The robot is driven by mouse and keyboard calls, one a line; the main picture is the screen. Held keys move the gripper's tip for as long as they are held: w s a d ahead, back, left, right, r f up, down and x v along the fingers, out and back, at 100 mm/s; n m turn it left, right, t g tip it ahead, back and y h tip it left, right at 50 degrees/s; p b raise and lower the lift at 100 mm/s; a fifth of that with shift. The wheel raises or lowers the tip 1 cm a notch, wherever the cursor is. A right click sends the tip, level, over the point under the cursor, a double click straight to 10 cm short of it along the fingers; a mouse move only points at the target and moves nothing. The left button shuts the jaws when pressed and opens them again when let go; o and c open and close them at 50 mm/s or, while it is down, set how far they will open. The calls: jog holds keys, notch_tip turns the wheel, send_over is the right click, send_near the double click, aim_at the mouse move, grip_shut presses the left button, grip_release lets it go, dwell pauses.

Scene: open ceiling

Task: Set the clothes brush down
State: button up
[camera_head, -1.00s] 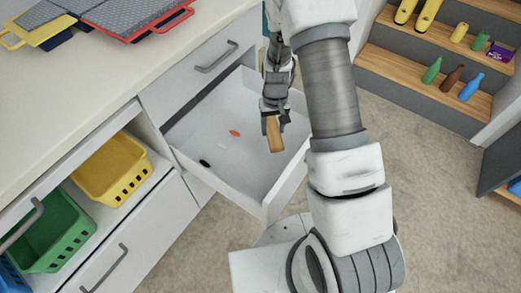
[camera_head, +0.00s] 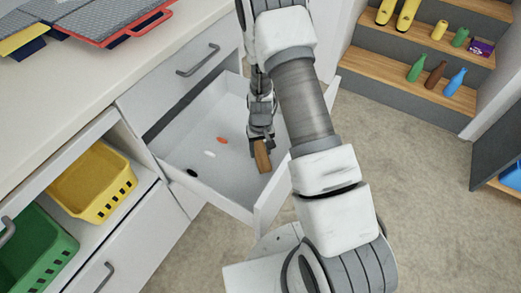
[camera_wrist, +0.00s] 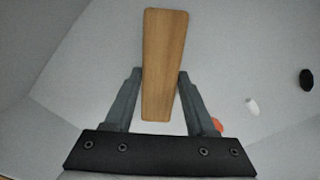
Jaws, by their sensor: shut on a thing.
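The clothes brush (camera_head: 262,157) shows as a brown wooden block below my gripper (camera_head: 261,138) in the head view. In the wrist view the brush (camera_wrist: 163,60) stands lengthwise between the two fingers of my gripper (camera_wrist: 161,88), which are shut on it. My gripper is over the open white drawer (camera_head: 180,160), towards its right side. I cannot tell whether the brush touches the drawer floor. Any bristles are hidden.
In the drawer lie an orange item (camera_head: 222,140), a white item (camera_head: 209,153) and a black item (camera_head: 192,172). The drawer's middle floor is largely clear. The counter (camera_head: 70,90) is at left; shelves with bottles (camera_head: 436,75) stand at right.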

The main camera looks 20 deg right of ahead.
jog(key=shift+f, duration=0.15)
jog(key=o, duration=1.2)
